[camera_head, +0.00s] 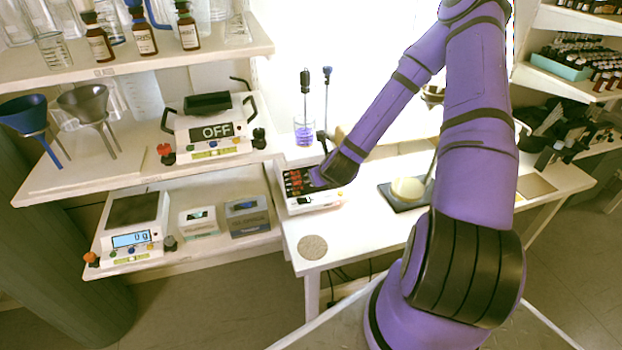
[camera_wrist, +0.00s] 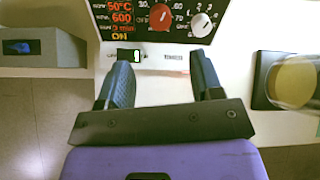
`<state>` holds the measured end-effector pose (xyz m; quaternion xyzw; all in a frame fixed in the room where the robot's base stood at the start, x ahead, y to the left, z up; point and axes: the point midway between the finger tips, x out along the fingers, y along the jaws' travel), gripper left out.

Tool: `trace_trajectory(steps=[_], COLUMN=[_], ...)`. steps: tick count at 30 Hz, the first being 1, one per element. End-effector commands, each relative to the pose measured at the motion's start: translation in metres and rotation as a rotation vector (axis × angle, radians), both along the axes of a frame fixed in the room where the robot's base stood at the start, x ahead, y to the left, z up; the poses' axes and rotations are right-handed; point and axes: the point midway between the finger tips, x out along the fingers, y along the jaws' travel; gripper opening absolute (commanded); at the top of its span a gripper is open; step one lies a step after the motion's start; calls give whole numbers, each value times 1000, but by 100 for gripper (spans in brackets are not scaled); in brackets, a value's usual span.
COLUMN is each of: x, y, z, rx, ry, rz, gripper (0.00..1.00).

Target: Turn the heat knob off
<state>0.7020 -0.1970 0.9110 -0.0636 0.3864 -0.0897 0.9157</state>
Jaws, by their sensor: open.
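A white device with a dark front panel (camera_head: 300,181) stands on the white table. In the wrist view its panel (camera_wrist: 111,24) shows red readouts, including 50°C, 600 and 3 min, and a yellow ON. A red knob (camera_wrist: 161,17) and a white knob (camera_wrist: 201,25) sit on the panel; I cannot read which one is labelled heat. My gripper (camera_wrist: 161,60) is open and empty. Its two fingers point toward the panel, apart from both knobs, with the red knob roughly between their lines. In the head view my wrist partly hides the panel.
A dark plate with a pale round object (camera_head: 407,188) stands right of the device. A beaker with purple contents (camera_head: 304,133) stands behind it. A round cork-like disc (camera_head: 312,247) lies in front. Shelves at left hold scales, bottles and a device (camera_head: 213,132) reading OFF.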

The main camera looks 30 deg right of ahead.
Motion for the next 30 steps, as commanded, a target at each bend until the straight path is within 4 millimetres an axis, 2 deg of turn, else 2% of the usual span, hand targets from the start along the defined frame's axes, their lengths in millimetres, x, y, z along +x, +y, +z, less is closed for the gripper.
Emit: trace_trajectory(steps=[5,21,30], x=[8,65,74], y=[-3,-21,-24], z=[-9,-67,-76], rx=[7,5,4], ry=[-4,-3,-3], rz=[-13,-10,-8], gripper=[60,60,60])
